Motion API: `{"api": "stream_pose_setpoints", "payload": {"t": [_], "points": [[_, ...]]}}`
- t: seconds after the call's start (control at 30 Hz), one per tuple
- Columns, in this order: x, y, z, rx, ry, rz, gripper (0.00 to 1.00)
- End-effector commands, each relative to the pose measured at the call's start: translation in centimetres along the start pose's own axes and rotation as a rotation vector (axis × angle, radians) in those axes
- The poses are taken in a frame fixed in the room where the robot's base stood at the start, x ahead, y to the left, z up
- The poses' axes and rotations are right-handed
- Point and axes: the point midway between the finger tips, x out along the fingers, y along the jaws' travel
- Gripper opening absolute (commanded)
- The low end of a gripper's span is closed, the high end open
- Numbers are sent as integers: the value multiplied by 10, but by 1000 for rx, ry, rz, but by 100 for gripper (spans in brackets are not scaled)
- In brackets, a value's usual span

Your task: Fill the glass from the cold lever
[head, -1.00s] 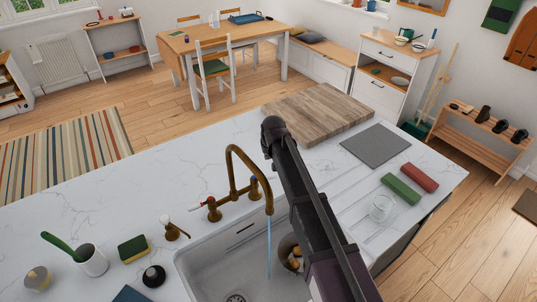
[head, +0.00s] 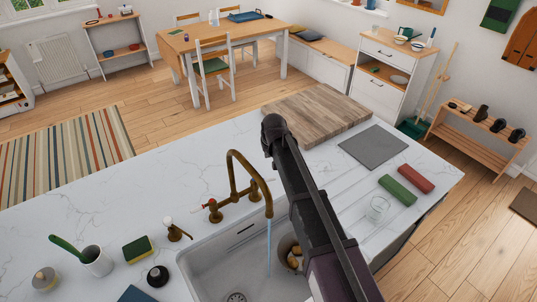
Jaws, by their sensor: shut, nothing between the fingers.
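The brass tap (head: 238,170) stands behind the white sink, and a thin stream of water (head: 268,245) runs from its spout into the basin. Its left lever (head: 211,206) has a red and white end. The right valve (head: 254,188) is close to my arm, and its lever is hard to make out. The clear glass (head: 377,208) stands on the ribbed drainer to the right of my arm, away from the stream, and looks empty. My dark arm crosses over the sink's right side; no gripper fingers can be made out.
Green (head: 397,190) and red (head: 415,178) blocks lie near the glass. A wooden board (head: 318,112) and grey mat (head: 374,146) lie behind. A soap pump (head: 174,230) and sponge (head: 138,249) are left.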

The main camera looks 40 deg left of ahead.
Motion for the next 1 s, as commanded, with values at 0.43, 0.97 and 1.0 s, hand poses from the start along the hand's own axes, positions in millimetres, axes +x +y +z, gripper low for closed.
{"api": "stream_pose_setpoints", "payload": {"t": [0.43, 0.97, 1.0], "points": [[28, 1, -2, 142, -43, 49, 0], [33, 2, -2, 142, -42, 49, 0], [35, 2, -2, 142, -42, 49, 0]]}}
